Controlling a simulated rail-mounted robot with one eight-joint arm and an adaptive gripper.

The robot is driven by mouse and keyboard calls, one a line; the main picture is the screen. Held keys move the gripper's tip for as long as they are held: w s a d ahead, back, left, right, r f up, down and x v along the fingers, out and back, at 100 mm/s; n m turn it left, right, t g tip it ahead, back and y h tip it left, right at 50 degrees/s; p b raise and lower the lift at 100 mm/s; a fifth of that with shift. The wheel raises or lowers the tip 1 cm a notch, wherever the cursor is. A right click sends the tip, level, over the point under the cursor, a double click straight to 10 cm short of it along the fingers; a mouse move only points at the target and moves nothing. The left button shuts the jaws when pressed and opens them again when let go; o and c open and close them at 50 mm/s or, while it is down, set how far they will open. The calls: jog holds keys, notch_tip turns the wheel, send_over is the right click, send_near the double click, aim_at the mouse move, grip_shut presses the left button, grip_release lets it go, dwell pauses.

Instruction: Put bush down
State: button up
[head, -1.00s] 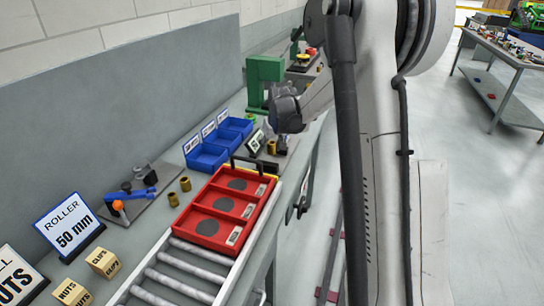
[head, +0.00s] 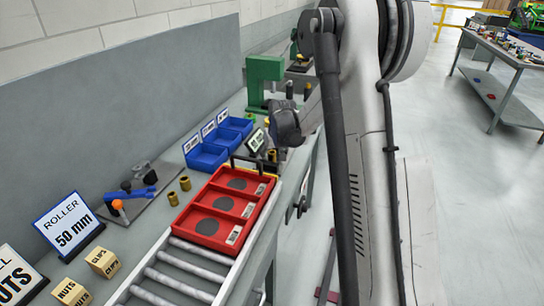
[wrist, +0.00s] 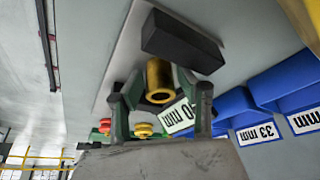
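A gold, hollow bush (wrist: 160,80) sits between the fingertips of my gripper (wrist: 160,92) in the wrist view, with its open end facing the camera. The fingers are closed in on both sides of it. In the head view my gripper (head: 287,127) is low over the far end of the bench, and a gold bush (head: 272,155) shows just below it, beside a small tilted display (head: 256,140). The display also shows in the wrist view (wrist: 178,117), reading "0 mm" in part. Whether the bush touches the surface cannot be told.
A red three-compartment tray (head: 218,207) stands on the roller conveyor (head: 165,277). Blue bins (head: 207,157) line the wall side. A green press (head: 264,75) is behind. A black block (wrist: 183,40) lies close beyond the bush.

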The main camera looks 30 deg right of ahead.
jog(key=shift+r, duration=0.25)
jog(key=s+a+r, duration=0.4)
jog(key=s+r, duration=0.1)
jog(key=r, duration=0.3)
jog(key=s+a+r, duration=0.3)
jog(key=s+r, duration=0.3)
jog(key=r, duration=0.3)
jog(key=s+a+n+t, duration=0.1)
jog(key=s+a, duration=0.6)
jog(key=s, duration=0.6)
jog(key=s+a+t, duration=0.1)
jog(key=s+a, duration=0.6)
jog(key=s, duration=0.6)
jog(key=shift+a+r+n+t+y+p, duration=0.15)
jog(key=shift+r+n+t+y+p, duration=0.15)
jog(key=shift+r+n+t+p, duration=0.1)
